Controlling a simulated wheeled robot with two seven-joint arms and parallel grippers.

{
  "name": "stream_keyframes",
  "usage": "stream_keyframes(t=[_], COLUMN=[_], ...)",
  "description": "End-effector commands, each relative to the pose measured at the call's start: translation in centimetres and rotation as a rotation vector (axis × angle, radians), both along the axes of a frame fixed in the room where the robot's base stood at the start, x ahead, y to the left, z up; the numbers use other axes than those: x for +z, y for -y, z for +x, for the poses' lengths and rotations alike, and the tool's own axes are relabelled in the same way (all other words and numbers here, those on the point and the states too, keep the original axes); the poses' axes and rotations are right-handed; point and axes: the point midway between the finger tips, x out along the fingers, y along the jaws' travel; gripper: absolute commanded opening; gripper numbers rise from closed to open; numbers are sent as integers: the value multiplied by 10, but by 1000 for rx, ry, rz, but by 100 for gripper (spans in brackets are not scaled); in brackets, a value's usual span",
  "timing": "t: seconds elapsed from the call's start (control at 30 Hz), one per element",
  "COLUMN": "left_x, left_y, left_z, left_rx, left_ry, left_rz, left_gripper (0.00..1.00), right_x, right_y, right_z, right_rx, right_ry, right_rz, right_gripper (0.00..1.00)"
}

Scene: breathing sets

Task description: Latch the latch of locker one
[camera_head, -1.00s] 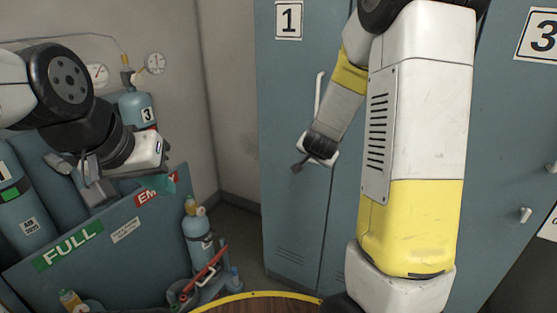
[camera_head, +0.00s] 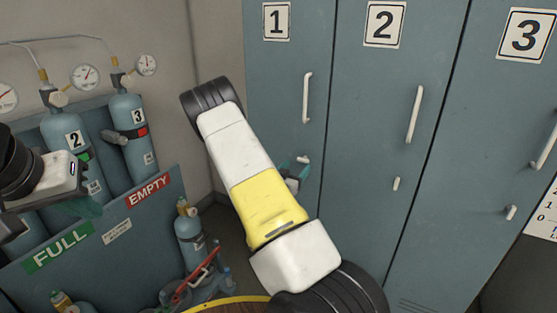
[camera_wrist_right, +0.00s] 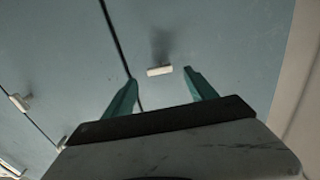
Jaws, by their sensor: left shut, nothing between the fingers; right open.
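Locker one (camera_head: 286,90) is a blue-grey door with a "1" label and a long white handle (camera_head: 307,98). Its small white latch (camera_head: 303,159) sits below the handle; in the right wrist view the latch (camera_wrist_right: 159,71) lies crosswise. My right gripper (camera_head: 297,173) is open and empty in front of the door, just below the latch, with its arm partly hiding it. In the right wrist view the latch appears between its teal fingertips (camera_wrist_right: 160,79); I cannot tell whether they touch it. My left gripper (camera_head: 85,207) is shut and empty at the left.
Locker two (camera_head: 390,110) and locker three (camera_head: 500,120) have handles and upright small latches. A blue rack (camera_head: 130,235) with gas cylinders and gauges fills the left side. A round table edge (camera_head: 225,302) shows at the bottom.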

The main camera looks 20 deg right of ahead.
Motion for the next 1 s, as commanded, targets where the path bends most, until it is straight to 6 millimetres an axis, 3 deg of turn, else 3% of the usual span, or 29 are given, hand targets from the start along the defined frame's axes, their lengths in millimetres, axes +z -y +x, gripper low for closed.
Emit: stream_keyframes(t=[0.3,0.63,0.93,1.0], left_x=[0,0,0,0], left_y=[0,0,0,0], left_z=[0,0,0,0], left_rx=[0,0,0,0], left_ry=[0,0,0,0], left_rz=[0,0,0,0], left_gripper=[0,0,0,0], right_x=[0,0,0,0], right_y=[30,33,33,33], right_z=[26,28,28,28], right_rx=[0,1,1,1], right_ry=[-1,-2,-2,-2], right_rz=[2,2,2,2], right_gripper=[65,64,5,3])
